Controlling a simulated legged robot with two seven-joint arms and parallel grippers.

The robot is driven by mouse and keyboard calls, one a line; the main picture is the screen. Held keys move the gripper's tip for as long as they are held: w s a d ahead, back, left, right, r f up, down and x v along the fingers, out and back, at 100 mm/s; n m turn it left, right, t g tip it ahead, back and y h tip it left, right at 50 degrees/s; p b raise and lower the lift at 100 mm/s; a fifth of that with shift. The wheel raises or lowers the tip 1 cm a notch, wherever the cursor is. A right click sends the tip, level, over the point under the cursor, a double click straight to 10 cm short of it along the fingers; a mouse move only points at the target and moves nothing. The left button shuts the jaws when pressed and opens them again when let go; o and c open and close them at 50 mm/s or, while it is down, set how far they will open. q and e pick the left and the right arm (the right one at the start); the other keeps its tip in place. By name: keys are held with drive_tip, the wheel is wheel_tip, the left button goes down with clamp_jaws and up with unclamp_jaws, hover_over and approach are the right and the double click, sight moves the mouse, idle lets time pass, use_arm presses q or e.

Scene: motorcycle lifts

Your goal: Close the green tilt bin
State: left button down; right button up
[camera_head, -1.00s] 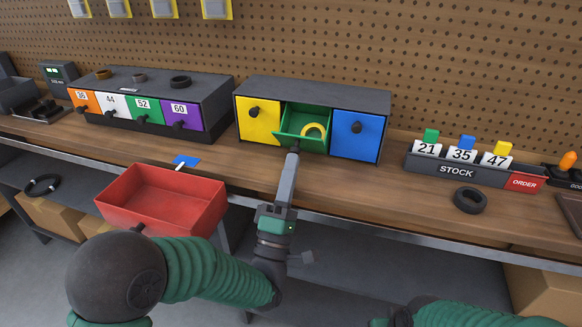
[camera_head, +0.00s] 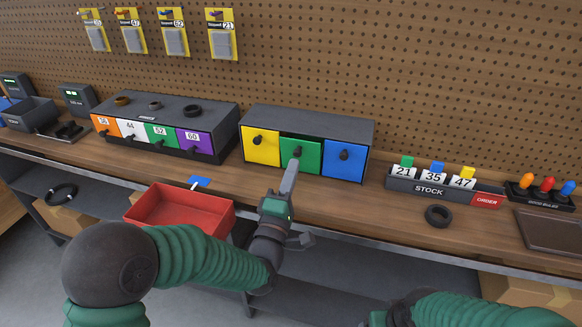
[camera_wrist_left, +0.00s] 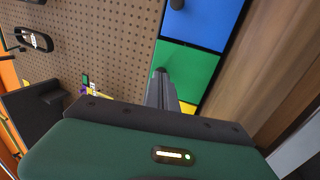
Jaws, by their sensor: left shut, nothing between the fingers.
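The green tilt bin (camera_head: 301,153) is the middle one of three in a dark cabinet, between a yellow bin (camera_head: 260,145) and a blue bin (camera_head: 344,158). My right gripper is not in view; only part of that arm shows at the lower right.
A red open bin (camera_head: 180,208) sits at the bench's front edge, left of my left gripper. A stock rack (camera_head: 440,190) and a black ring (camera_head: 438,215) are to the right. A numbered drawer unit (camera_head: 165,125) stands left of the cabinet.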

sight(298, 150)
use_arm(q)
drive_tip(key=w+r+g+p, duration=0.1)
drive_tip(key=r+p, duration=0.1)
drive_tip(key=p, duration=0.1)
drive_tip(key=shift+w+d+r+g+y+p, duration=0.1)
drive_tip(key=shift+w+d+g+y+p, duration=0.15)
drive_tip(key=shift+w+g+p, duration=0.6)
drive_tip(key=shift+w+r+p, duration=0.1)
drive_tip(key=shift+r+p, duration=0.05)
drive_tip(key=shift+p, duration=0.35)
drive_tip(key=shift+r+t, duration=0.1)
drive_tip(key=shift+t, duration=0.15)
drive_tip(key=shift+r, duration=0.15)
